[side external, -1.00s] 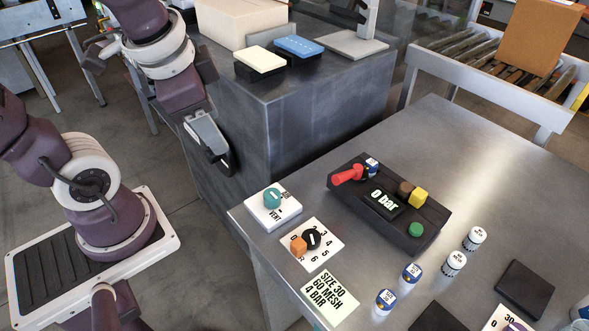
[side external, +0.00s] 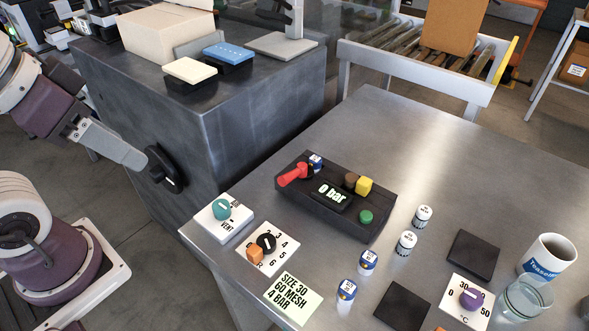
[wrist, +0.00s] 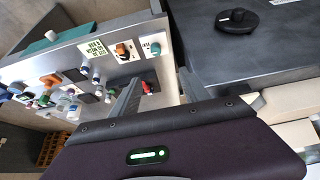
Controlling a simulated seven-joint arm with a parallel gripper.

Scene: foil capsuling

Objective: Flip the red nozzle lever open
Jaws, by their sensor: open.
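The red nozzle lever (side external: 292,174) sits at the left end of a black block (side external: 325,212) with a "0 bar" display, on the grey metal table. It points to the left, beside a small blue-and-white labelled cap (side external: 315,162). In the wrist view the red lever (wrist: 147,87) shows far off, between my fingers. My gripper (side external: 138,158) is at the left in the side view, well away from the lever and clear of the table. In the wrist view my gripper (wrist: 158,80) has its fingers apart, with nothing between them.
A dark cabinet (side external: 225,115) with a black knob (side external: 165,168) on its side stands close to my gripper. A teal vent knob (side external: 222,208) and a dial (side external: 266,243) are at the table's near left corner. Yellow and green buttons share the block.

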